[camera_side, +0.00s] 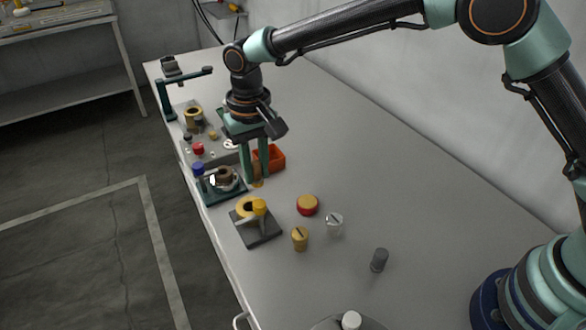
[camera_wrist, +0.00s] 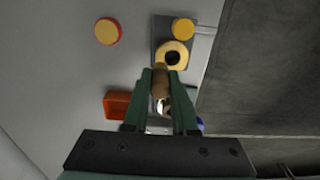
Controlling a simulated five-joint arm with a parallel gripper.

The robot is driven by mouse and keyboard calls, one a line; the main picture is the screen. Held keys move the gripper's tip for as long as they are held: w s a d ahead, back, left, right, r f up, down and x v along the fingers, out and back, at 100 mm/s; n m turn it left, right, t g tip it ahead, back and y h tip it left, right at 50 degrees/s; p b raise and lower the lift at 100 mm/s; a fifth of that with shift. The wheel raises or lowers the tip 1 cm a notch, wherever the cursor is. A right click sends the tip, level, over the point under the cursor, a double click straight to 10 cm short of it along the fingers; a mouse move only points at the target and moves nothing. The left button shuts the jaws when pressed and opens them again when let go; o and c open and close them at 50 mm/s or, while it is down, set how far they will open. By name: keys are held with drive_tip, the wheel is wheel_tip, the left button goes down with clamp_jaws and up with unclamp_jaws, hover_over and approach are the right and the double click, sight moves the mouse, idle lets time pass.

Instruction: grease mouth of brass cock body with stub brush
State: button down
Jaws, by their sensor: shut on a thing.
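My gripper (camera_side: 257,180) points down, shut on a short brown stub brush (camera_wrist: 160,84), which sits between the green fingers in the wrist view. The brass cock body (camera_side: 241,202) is a yellow ring with a dark mouth on a dark plate (camera_side: 262,232). It also shows in the wrist view (camera_wrist: 160,59), just beyond the fingertips, with a yellow knob (camera_wrist: 183,28) beside it. In the side view the brush is behind the cock body and appears apart from it.
A red tin with a yellow top (camera_side: 307,205) stands right of the cock body. A brass plug (camera_side: 300,240), a clear piece (camera_side: 335,225) and a dark cylinder (camera_side: 379,261) stand nearer. An orange tray (camera_side: 276,157) and a blue-knobbed fixture (camera_side: 198,169) flank the gripper. The table's right side is clear.

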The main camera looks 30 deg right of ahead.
drive_tip(key=shift+r, duration=0.5)
drive_tip(key=shift+r, duration=1.5)
